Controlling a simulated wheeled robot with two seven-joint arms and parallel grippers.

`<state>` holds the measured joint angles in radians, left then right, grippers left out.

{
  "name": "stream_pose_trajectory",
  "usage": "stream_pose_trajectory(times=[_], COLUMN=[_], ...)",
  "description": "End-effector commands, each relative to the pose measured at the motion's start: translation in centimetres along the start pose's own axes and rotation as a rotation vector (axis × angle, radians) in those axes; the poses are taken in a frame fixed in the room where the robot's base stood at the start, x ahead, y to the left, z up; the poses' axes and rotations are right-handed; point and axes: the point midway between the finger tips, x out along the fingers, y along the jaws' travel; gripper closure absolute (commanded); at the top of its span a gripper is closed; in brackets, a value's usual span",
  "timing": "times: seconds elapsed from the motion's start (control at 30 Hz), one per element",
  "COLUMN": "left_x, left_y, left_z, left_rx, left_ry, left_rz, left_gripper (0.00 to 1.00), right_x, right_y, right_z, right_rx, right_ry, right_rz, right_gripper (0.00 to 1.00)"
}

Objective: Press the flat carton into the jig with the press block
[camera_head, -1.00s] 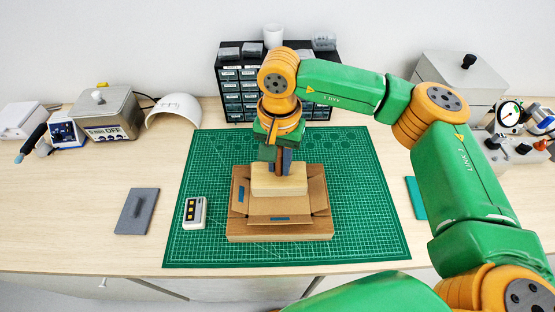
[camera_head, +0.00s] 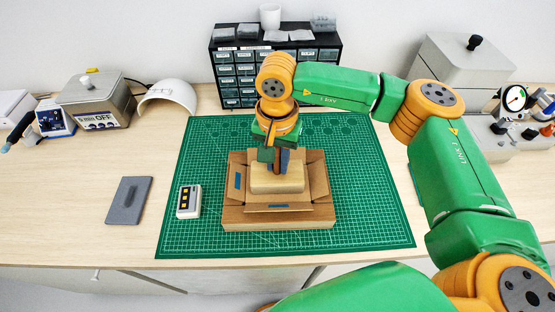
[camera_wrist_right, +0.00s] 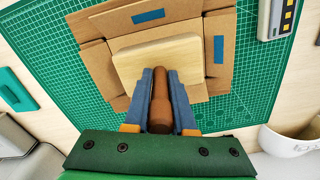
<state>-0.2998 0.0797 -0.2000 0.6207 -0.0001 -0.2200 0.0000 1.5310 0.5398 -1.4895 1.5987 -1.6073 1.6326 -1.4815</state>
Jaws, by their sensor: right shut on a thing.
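The press block (camera_head: 277,182) is a pale wooden block with a brown handle (camera_wrist_right: 161,100). My right gripper (camera_head: 276,168) is shut on the handle, above the block. The block sits in the middle of the brown carton (camera_head: 310,170), whose flaps stand tilted around it; blue strips show on some flaps. The carton also shows in the right wrist view (camera_wrist_right: 97,62), around the block (camera_wrist_right: 160,62). The carton rests on the wooden jig (camera_head: 240,217). The block hides the carton's middle, so I cannot tell how deep it sits. My left gripper is not in view.
The jig stands on a green cutting mat (camera_head: 370,215). A small device with yellow buttons (camera_head: 188,202) and a grey plate with a handle (camera_head: 128,201) lie to the left. A black drawer cabinet (camera_head: 236,75) stands behind. The mat's right side is clear.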

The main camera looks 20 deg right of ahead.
Motion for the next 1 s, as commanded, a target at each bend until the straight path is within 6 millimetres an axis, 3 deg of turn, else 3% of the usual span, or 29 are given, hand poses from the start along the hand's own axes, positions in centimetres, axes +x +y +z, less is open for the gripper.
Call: stream_pose_trajectory(times=[1.0], left_x=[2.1], left_y=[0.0], left_z=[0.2], left_rx=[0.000], left_ry=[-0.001], left_rz=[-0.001], left_gripper=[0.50], right_x=[2.2], right_y=[0.0], right_z=[0.0], right_rx=[0.000], right_ry=[0.000], right_rz=[0.000], right_gripper=[1.00])
